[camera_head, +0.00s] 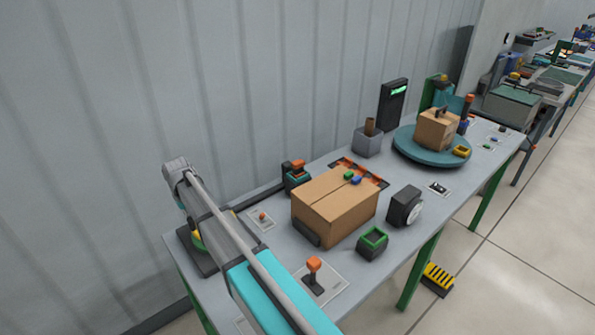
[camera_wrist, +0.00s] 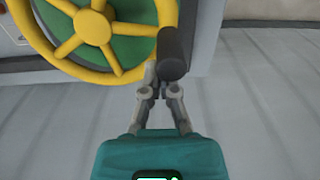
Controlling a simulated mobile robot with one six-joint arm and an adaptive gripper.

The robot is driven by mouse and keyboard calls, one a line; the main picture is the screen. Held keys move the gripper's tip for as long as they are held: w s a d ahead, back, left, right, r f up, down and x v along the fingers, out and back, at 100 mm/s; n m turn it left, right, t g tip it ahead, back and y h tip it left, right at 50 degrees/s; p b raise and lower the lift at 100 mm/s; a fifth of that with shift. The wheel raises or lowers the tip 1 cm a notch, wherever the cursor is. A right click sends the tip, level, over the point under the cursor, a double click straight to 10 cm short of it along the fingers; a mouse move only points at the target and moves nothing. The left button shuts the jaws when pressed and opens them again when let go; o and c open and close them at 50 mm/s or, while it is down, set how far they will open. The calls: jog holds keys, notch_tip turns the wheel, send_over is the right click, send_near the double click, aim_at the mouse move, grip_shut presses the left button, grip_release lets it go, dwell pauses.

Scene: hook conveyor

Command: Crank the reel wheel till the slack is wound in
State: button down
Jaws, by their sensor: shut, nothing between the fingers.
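The reel wheel (camera_wrist: 93,27) fills the upper left of the wrist view. It has a yellow rim, yellow spokes and a green disc behind them. A dark round crank handle (camera_wrist: 174,48) stands out from its right side. My gripper (camera_wrist: 158,80) has its fingers together just at the near end of the handle, with nothing held between them. Whether the fingertips touch the handle cannot be told. In the head view my arm covers most of the wheel, with a sliver of yellow (camera_head: 197,239) at the table's left end. The reel's line is not visible.
The grey table (camera_head: 378,244) holds a cardboard box (camera_head: 333,205), an orange-topped lever (camera_head: 313,270), a small orange-and-black device (camera_head: 296,177), a green-rimmed bin (camera_head: 372,243) and a teal turntable (camera_head: 408,150) carrying another box. A corrugated wall (camera_head: 250,80) stands close behind.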

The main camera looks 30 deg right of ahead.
aim_at(196, 233)
jog(key=shift+s+a, duration=0.2)
jog(key=shift+s, duration=0.25)
jog(key=shift+s, duration=0.1)
jog(key=shift+s+d, duration=0.2)
jog(key=shift+s, duration=1.5)
jog(key=shift+r, duration=0.1)
notch_tip(196, 233, up, 9)
jog(key=p, duration=0.9)
jog(key=s+d+f+b, duration=0.1)
jog(key=s+d+f, duration=0.1)
jog(key=s+d, duration=0.2)
jog(key=s+d+f+m+b, duration=0.1)
jog(key=s+d, duration=0.3)
jog(key=s, duration=0.6)
jog(key=s+d+f+m+b, duration=0.1)
jog(key=s+d+f+b, duration=0.1)
jog(key=s, duration=0.4)
jog(key=shift+s+d+f+b, duration=0.3)
jog(key=shift+s+d+b, duration=0.1)
jog(key=shift+d+b, duration=0.4)
